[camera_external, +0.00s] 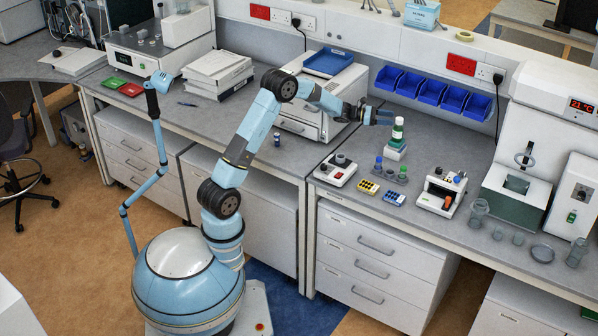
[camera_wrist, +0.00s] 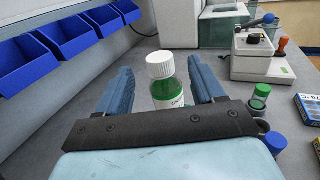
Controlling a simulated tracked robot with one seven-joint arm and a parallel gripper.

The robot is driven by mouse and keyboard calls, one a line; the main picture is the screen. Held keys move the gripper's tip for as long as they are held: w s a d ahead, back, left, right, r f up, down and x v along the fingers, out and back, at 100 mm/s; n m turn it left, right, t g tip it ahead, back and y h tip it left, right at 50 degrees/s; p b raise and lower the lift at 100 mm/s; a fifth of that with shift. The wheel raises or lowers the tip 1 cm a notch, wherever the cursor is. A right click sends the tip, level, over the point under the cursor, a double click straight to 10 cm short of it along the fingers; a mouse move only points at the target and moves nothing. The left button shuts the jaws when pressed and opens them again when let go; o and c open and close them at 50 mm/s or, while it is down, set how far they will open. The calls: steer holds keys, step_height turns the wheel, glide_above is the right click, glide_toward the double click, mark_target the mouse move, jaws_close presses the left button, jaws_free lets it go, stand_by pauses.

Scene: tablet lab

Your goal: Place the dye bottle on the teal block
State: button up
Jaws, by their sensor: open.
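The dye bottle (camera_external: 398,132), green with a white cap and a white label, stands upright in the external view. In the wrist view the bottle (camera_wrist: 164,82) is between my two fingers, with a gap on each side. My gripper (camera_external: 385,117) is open at the bottle's upper part, reaching in from the left. The block is hidden behind my gripper (camera_wrist: 160,80) in the wrist view.
Blue bins (camera_external: 428,91) line the back wall. A rack with small bottles (camera_external: 389,172), a control box (camera_external: 336,170) and small boxes (camera_external: 368,187) stand in front of the block. A white instrument (camera_external: 441,192) is to the right. Some bench top behind the block is clear.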

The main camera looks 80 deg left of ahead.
steer(key=s+d+r+m+g+h, duration=0.2)
steer(key=s+d+r+m+g, duration=0.15)
steer(key=d, duration=0.45)
steer(key=s+d+r+m+g+h, duration=0.1)
steer(key=s+d+r+m+g, duration=0.1)
steer(key=s+d+r+m, duration=0.45)
steer(key=s+d+m+g+y, duration=0.1)
steer(key=s+d+m+g, duration=0.4)
steer(key=s+d, duration=0.75)
steer(key=s+d+m+g+y, duration=0.1)
steer(key=s+d+m+y, duration=0.15)
steer(key=s+m, duration=0.45)
steer(key=s+d+m+g+y, duration=0.1)
steer(key=s+d+m+y, duration=0.15)
steer(key=s, duration=0.85)
steer(key=s+a+f+m+y, duration=0.1)
steer(key=s+m+y, duration=0.1)
steer(key=s, duration=0.5)
steer(key=s+a+f+m+t+y, duration=0.1)
steer(key=s+a+m, duration=0.1)
steer(key=s+m, duration=0.3)
steer(key=s, duration=0.3)
steer(key=shift+a+f+y, duration=0.25)
steer(key=shift+y, duration=0.15)
steer(key=shift+t, duration=0.25)
steer(key=shift+c, duration=0.2)
